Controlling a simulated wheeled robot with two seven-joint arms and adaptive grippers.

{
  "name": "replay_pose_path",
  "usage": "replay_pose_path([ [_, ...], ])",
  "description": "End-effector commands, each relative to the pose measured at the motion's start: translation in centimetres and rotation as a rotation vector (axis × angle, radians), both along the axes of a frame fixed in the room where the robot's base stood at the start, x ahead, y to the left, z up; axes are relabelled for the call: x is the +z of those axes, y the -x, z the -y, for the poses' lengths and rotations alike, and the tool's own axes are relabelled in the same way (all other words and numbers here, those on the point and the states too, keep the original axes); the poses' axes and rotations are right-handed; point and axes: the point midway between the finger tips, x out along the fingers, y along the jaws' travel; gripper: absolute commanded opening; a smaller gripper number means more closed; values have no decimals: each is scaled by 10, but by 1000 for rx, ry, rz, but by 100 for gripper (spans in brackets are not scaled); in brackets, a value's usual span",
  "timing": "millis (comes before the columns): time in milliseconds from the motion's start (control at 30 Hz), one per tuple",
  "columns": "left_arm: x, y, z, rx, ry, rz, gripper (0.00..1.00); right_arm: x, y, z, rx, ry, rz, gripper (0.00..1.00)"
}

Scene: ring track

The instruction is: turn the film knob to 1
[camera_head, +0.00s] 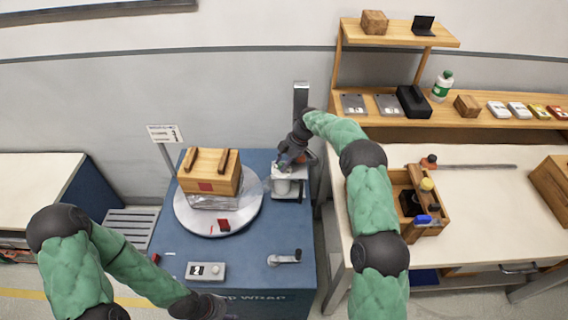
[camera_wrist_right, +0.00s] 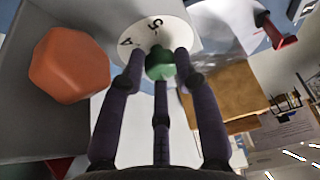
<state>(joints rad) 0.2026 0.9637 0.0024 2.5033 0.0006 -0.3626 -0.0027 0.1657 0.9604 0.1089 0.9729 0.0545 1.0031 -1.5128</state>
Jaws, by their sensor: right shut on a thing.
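The film knob (camera_wrist_right: 160,62) is a small green knob in front of a round white dial (camera_wrist_right: 150,32) with the numbers 4 and 5 visible on it. My right gripper (camera_head: 285,160) is at the film carriage on the mast of the blue wrapping machine. In the right wrist view its fingers are closed around the green knob. In the head view the gripper hides the knob, and the dial's 1 does not show. My left gripper (camera_head: 207,307) is low at the machine's front edge, partly cut off by the picture edge; its jaws are not clear.
An orange knob (camera_wrist_right: 68,65) sits beside the dial. The blue machine (camera_head: 240,285) bears a round turntable (camera_head: 190,222) with a wrapped load and wooden crate (camera_head: 212,172), a small numbered box (camera_head: 205,271) and a crank (camera_head: 284,258). A workbench (camera_head: 480,210) stands on the right.

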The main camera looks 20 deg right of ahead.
Motion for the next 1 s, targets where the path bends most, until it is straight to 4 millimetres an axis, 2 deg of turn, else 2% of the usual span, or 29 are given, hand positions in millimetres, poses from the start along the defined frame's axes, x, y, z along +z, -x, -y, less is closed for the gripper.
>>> replay_pose_path([
  [167,0,0,0,0,0,0,40,0,0,-2,0,-2,0,0],
  [200,0,0,0,0,0,0,40,0,0,-2,0,-2,0,37],
  [267,0,0,0,0,0,0,40,0,0,-2,0,-2,0,54],
  [667,0,0,0,0,0,0,40,3,0,1,-1,0,0,54],
  [1000,0,0,0,0,0,0,40,43,4,16,-2,-1,2,54],
])
